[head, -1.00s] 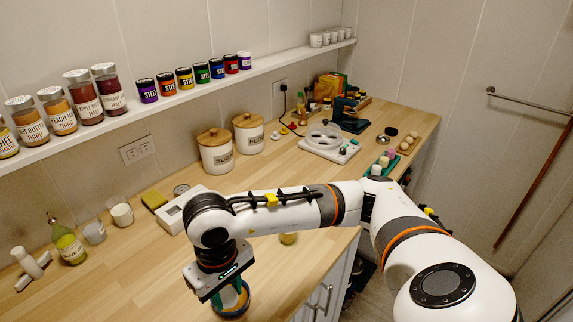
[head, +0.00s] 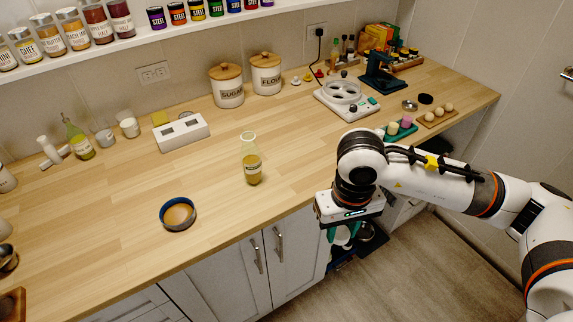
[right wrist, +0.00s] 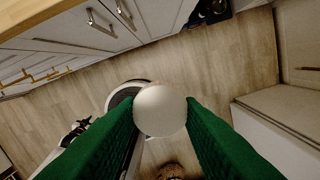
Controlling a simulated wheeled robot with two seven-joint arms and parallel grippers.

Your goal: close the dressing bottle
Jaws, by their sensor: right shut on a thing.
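The dressing bottle (head: 252,167) stands upright on the wooden counter, a clear flask with yellow-green liquid low in it, a pale label and no cap visible on its wide mouth. My right gripper (head: 343,238) is beyond the counter's front edge, to the right of the bottle and apart from it. Its green fingers are shut on a white round piece (right wrist: 160,110), seen between the fingertips in the right wrist view. I cannot tell whether this piece is a stopper or a lid. My left gripper is not in view.
A blue-rimmed bowl (head: 178,214) stands left of the bottle near the front edge. A white device (head: 182,132) and sugar and flour jars (head: 227,86) are behind. Counter around the bottle is clear.

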